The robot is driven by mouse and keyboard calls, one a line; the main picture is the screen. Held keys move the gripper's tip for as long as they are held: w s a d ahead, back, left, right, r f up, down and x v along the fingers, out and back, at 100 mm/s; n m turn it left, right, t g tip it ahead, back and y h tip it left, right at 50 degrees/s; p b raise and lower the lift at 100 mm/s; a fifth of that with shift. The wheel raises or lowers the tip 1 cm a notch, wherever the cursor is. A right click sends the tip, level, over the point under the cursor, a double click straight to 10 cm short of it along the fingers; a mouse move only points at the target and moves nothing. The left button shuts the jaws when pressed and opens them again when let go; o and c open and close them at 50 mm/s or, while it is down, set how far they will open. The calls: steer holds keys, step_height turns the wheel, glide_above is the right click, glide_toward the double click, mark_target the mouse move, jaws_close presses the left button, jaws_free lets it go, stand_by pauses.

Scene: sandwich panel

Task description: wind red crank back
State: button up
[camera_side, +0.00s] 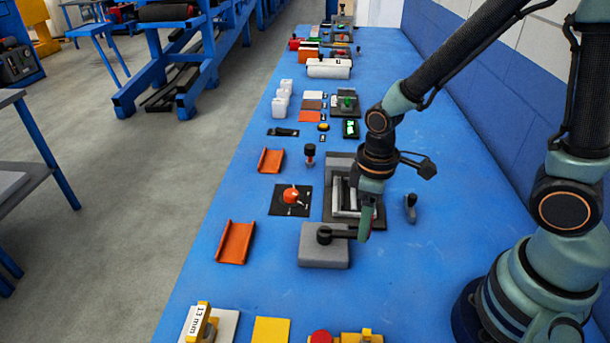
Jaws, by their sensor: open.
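The red crank (291,195) is a small red-orange knob on a square black plate with white marks, on the blue table left of my arm. My gripper (365,225) points down to the right of the crank, clear of it, over the near end of a dark frame. It is open, with nothing seen between the fingers. The fingers partly overlap each other in this view, so the gap is hard to see.
A grey block (318,252) with a black lever stands just left of my gripper. The dark frame (331,205) with a light insert lies behind. Orange channels (236,243) lie at left. A black-handled tool (411,207) stands at right. The table's right side is mostly clear.

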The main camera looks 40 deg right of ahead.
jaws_close()
stand_by(1.4)
